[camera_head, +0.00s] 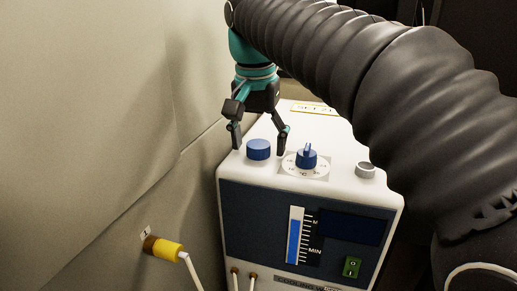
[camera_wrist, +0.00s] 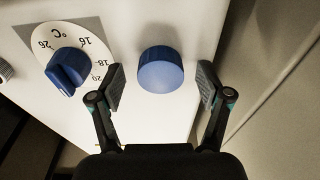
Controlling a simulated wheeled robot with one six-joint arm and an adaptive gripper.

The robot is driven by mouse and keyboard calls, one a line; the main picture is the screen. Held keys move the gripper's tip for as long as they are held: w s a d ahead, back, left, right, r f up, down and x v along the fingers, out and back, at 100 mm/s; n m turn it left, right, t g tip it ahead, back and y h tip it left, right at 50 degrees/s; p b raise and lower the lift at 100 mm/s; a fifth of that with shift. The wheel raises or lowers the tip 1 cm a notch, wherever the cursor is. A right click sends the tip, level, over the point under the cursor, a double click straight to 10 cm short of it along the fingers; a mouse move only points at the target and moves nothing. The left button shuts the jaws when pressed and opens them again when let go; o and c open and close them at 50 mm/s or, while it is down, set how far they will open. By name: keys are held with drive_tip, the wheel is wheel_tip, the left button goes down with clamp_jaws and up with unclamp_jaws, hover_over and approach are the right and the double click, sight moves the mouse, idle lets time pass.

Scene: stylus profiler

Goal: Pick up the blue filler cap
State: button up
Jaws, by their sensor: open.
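The blue filler cap (camera_head: 258,149) is a ribbed round cap on the white top of the cooling unit, near its left edge. It also shows in the wrist view (camera_wrist: 160,70), upright and seated on the white surface. My gripper (camera_head: 260,142) is above the cap with its fingers pointing down. In the wrist view my gripper (camera_wrist: 161,88) is open, with one finger on each side of the cap and gaps between fingers and cap. The left finger lies between the cap and the temperature dial.
A blue temperature knob (camera_head: 306,156) on a marked dial stands right of the cap, close to one finger. A short open spout (camera_head: 365,170) is farther right. The grey wall (camera_head: 110,120) runs left of the unit, with a yellow fitting (camera_head: 163,248) lower down.

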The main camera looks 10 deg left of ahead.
sight(259, 142)
drive_tip(key=shift+c, duration=0.2)
drive_tip(key=c, duration=0.8)
drive_tip(key=shift+r, duration=0.1)
drive_tip(key=shift+r, duration=0.55)
wheel_tip(259, 142, up, 3)
drive_tip(key=shift+f+p, duration=0.2)
drive_tip(key=shift+p, duration=0.5)
drive_tip(key=s+d+r, duration=0.1)
drive_tip(key=d+r, duration=0.1)
drive_tip(key=d, duration=0.1)
drive_tip(key=s+d+r, duration=0.1)
drive_tip(key=d+r, duration=0.1)
drive_tip(key=d, duration=0.2)
drive_tip(key=s+d+r, duration=0.2)
drive_tip(key=d+r, duration=0.1)
drive_tip(key=d, duration=0.1)
drive_tip(key=shift+p, duration=0.3)
drive_tip(key=shift+c, duration=0.2)
clamp_jaws()
